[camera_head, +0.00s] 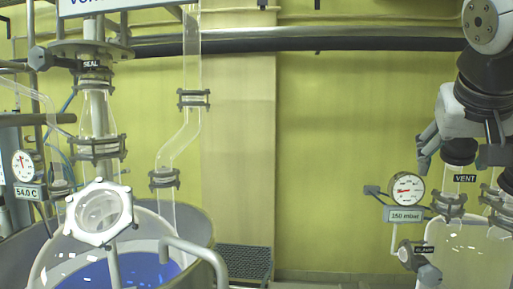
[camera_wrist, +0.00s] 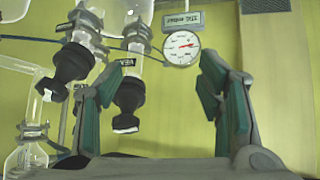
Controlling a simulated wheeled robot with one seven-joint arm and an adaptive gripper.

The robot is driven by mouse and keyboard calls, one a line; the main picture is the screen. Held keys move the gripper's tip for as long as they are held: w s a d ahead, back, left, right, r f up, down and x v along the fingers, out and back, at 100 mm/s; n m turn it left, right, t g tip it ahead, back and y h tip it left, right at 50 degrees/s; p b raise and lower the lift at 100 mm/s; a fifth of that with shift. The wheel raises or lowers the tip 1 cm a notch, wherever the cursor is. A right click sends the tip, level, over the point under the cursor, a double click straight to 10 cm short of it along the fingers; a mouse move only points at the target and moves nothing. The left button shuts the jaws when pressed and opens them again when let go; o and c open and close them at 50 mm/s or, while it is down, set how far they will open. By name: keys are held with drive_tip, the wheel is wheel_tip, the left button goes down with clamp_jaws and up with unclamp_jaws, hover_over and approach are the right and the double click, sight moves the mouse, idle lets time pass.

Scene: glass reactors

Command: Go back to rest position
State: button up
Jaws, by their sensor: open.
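My gripper (camera_head: 426,148) is at the right of the head view, beside the black cap (camera_head: 459,151) of the part labelled VENT. In the wrist view my gripper (camera_wrist: 160,75) is open, its two green-padded fingers spread apart with nothing held. The black VENT cap (camera_wrist: 130,94) shows close to the left finger there; I cannot tell whether they touch. My arm (camera_head: 485,80) comes down from the upper right and hides part of the right-hand glassware.
A pressure gauge (camera_head: 406,189) reading out 150 mbar stands left of the right reactor (camera_head: 465,255). A second black cap (camera_wrist: 70,65) is near the VENT. The left reactor (camera_head: 205,235) holds blue liquid. The yellow wall (camera_head: 340,150) has open room before it.

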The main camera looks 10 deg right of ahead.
drive_tip(key=s+a+f+n+g+y, duration=0.1)
drive_tip(key=s+a+f+n+y, duration=0.1)
drive_tip(key=s+a+f, duration=0.2)
drive_tip(key=s+a+f+n+g+y, duration=0.1)
drive_tip(key=s+a+f+n, duration=0.1)
drive_tip(key=s+a+f, duration=0.2)
drive_tip(key=s+a+f+n+g+y, duration=0.1)
drive_tip(key=s+a+f, duration=0.3)
drive_tip(key=a+f, duration=0.4)
wheel_tip(320, 180, down, 7)
drive_tip(key=shift+s+a+r+n+y, duration=0.1)
drive_tip(key=shift+s+a+n+y, duration=0.1)
drive_tip(key=shift+n+y, duration=0.45)
